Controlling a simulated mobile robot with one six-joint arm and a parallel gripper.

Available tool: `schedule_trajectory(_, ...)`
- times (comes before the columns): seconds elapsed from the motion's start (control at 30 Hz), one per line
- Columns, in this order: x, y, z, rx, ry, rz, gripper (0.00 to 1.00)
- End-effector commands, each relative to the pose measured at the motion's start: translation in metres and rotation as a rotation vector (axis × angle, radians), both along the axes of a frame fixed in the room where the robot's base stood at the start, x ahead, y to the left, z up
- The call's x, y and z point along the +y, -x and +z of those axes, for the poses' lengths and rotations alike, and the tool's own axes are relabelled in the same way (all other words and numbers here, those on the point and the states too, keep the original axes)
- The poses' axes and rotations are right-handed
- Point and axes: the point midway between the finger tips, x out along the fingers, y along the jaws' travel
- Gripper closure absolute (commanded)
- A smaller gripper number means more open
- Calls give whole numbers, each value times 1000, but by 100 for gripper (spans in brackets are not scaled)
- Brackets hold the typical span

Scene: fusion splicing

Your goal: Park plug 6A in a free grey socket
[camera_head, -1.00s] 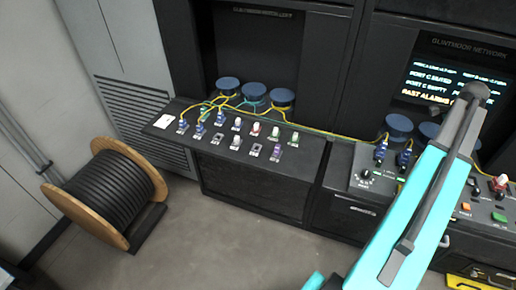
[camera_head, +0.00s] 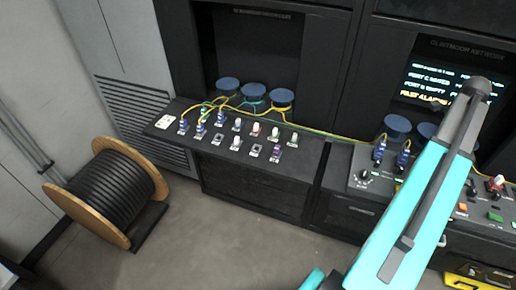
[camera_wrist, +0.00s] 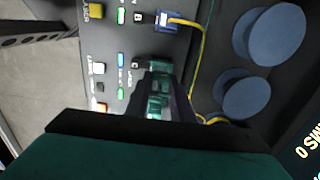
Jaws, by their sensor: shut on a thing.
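My gripper (camera_wrist: 158,92) is in the wrist view, over the panel beside the letter C. A yellow cable shows just right of the fingers. A blue plug (camera_wrist: 167,20) with a yellow cable sits beside the letter B. In the head view my arm hides the gripper. Two blue plugs (camera_head: 379,149) stand on the right panel. On the left panel, two sockets look empty: one (camera_head: 216,139) near the blue plugs and one (camera_head: 256,150) beside the purple plug (camera_head: 275,152).
The left panel (camera_head: 190,150) also carries blue, white, red and green plugs, with yellow cables behind them. Round blue spools (camera_head: 255,91) stand at its back; more spools (camera_wrist: 270,35) are right of my gripper. A cable drum (camera_head: 110,190) stands on the floor at left.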

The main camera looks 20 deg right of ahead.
Motion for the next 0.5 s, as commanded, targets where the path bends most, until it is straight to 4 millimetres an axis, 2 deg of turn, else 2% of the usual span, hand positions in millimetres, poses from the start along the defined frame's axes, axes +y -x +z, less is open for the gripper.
schedule_trajectory(0.5, 0, 0, 15, 0, 0, 0, 100)
